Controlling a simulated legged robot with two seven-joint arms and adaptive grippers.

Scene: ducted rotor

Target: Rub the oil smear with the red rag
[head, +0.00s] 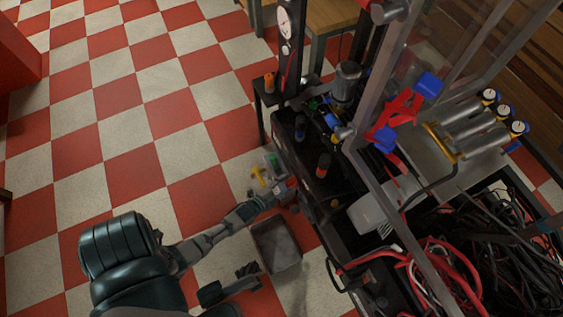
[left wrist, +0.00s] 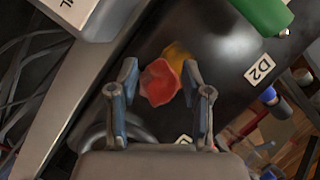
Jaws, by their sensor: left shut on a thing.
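My left gripper (head: 287,190) reaches in from the left to the near side of the dark bench. In the left wrist view its two fingers (left wrist: 162,95) stand on either side of the red rag (left wrist: 160,84) and are shut on it. The rag is a small crumpled bundle over a dark, glossy surface (left wrist: 215,50). Whether it touches that surface I cannot tell. I cannot make out the oil smear. A dark gripper-like part (head: 245,275) shows low in the head view, and its jaws are unclear.
A label D2 (left wrist: 259,69) and a green cylinder (left wrist: 262,14) are near the rag. A yellow-orange piece (left wrist: 178,53) shows behind it. A grey bin (head: 276,246) stands below my left forearm. Red and black cables (head: 470,270) crowd the right. The checkered floor at left is open.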

